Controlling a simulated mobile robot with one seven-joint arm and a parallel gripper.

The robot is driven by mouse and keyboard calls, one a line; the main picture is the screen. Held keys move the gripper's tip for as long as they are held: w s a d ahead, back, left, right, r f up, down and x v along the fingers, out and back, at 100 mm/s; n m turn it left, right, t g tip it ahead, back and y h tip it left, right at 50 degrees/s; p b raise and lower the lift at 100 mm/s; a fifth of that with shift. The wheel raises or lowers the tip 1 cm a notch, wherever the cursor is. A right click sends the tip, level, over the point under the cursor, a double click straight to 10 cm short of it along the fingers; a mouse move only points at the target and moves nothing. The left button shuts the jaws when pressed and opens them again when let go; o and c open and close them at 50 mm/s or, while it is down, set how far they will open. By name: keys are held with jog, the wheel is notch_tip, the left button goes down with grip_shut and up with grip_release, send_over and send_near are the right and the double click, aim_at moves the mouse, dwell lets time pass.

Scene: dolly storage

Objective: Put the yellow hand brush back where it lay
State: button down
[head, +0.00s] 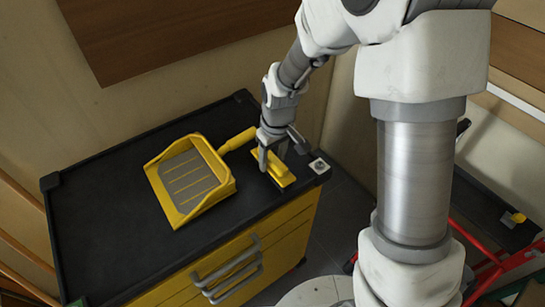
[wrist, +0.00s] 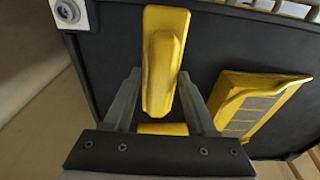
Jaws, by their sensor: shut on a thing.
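The yellow hand brush (head: 282,176) is at the right end of the black cabinet top (head: 110,215), near the front corner. My gripper (head: 267,160) points down and is shut on the brush. In the wrist view the brush (wrist: 164,58) extends up the picture from between the two fingers of my gripper (wrist: 160,80). Whether the brush touches the top or hangs slightly above it, I cannot tell. Its gripped part is partly hidden by the fingers.
A yellow dustpan (head: 190,180) with a grey ribbed floor lies left of the brush, its handle pointing towards my gripper. It also shows in the wrist view (wrist: 258,98). A small silver lock plate (head: 319,166) sits at the right corner. The top's left part is clear.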

aim_at(276, 159)
jog(key=shift+c, duration=1)
grip_release()
jog(key=shift+f, duration=0.1)
jog(key=shift+r+p, duration=0.4)
jog(key=shift+r, duration=0.05)
notch_tip(276, 159, up, 11)
jog(key=s+p, duration=0.1)
jog(key=s+d+r+m+t, duration=0.2)
jog(key=s+d+r, duration=0.4)
jog(key=s, duration=0.3)
jog(key=s+d+r+m+t, duration=0.2)
jog(key=s+d+r+m, duration=0.2)
jog(key=s+d+r, duration=0.2)
jog(key=s, duration=0.2)
jog(key=shift+s+d+r+m+h, duration=0.2)
jog(key=shift+s+r+m+h, duration=0.05)
jog(key=shift+s+m+h, duration=0.15)
